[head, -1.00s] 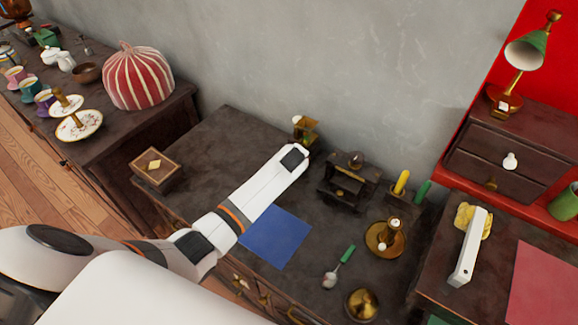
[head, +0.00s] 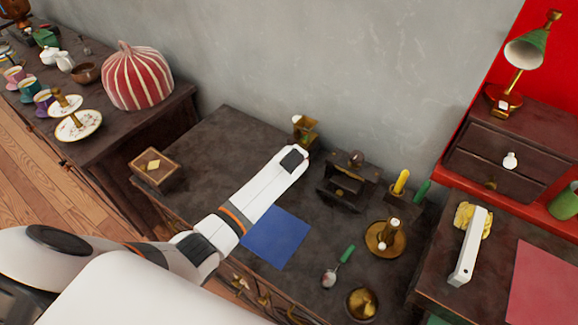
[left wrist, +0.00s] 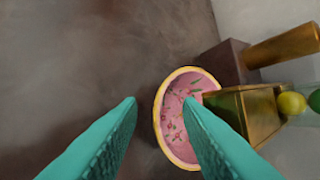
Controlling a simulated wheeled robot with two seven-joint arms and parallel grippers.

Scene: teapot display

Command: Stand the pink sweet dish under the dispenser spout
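The pink sweet dish (left wrist: 172,110), with a yellow rim and a small floral pattern, shows in the left wrist view. The brass dispenser (left wrist: 258,108) overlaps its right side there, and I cannot tell exactly where the spout ends. The dispenser also shows in the head view (head: 306,130), by the wall, beyond the end of my left arm. My left gripper (left wrist: 160,102) has its teal fingers apart. The dish's left rim lies between them and the right finger crosses in front of the dish. In the head view, the dish and left fingertips are hidden. My right gripper is out of view.
A small dark stand (head: 345,180) is right of my left arm's end. A blue mat (head: 275,238), brass candle holder (head: 384,240) and green-handled spoon (head: 337,267) lie nearer. A wooden box (head: 153,168) is at left. The dark tabletop between box and arm is clear.

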